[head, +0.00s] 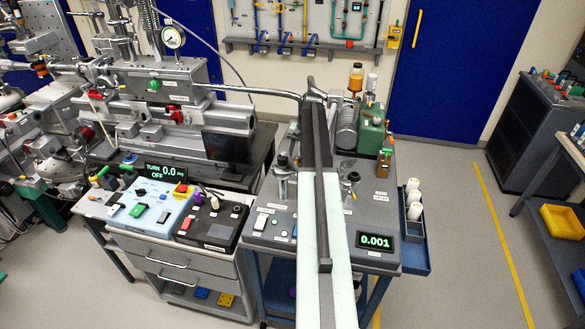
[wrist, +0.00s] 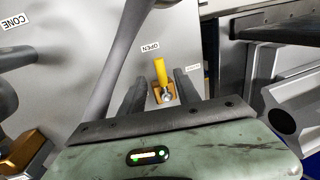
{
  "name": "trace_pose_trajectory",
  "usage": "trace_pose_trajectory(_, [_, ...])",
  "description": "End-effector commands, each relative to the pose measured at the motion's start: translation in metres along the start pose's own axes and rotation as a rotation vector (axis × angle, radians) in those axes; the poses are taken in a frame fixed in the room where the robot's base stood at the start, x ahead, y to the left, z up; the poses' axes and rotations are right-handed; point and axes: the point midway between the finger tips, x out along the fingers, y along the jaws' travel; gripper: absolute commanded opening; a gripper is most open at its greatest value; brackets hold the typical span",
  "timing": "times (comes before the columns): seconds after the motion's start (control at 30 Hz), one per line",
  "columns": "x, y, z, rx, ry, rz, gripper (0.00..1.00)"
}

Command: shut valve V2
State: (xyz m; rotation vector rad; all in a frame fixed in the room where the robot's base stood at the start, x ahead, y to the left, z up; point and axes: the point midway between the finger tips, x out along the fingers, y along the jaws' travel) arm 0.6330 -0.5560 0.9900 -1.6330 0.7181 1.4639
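In the wrist view a small valve with a yellow lever (wrist: 160,72) sits on a brass-coloured body (wrist: 156,97) against a grey panel. Its lever points up in the picture, just right of a label reading OPEN (wrist: 150,48). A second label (wrist: 193,67) to the right is too blurred to read. No V2 mark is legible. My gripper (wrist: 159,79) is open, with one dark finger on each side of the lever. I cannot tell whether either finger touches it. In the head view my arm hides the valve or it is too small to pick out.
Floor at right is clear.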

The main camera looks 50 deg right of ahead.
Motion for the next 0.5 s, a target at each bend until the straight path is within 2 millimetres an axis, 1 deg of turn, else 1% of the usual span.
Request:
trace_pose_trajectory(0.03, [0.018, 0.001, 0.0, -0.002, 0.0, 0.0, 0.39])
trace_pose_trajectory(0.2, [0.047, -0.002, 0.001, -0.005, -0.001, 0.0, 0.39])
trace_pose_trajectory(0.3, [0.054, -0.003, 0.001, -0.005, -0.001, 0.0, 0.39])
trace_pose_trajectory(0.5, [0.052, -0.004, 0.001, -0.005, -0.001, 0.0, 0.39])
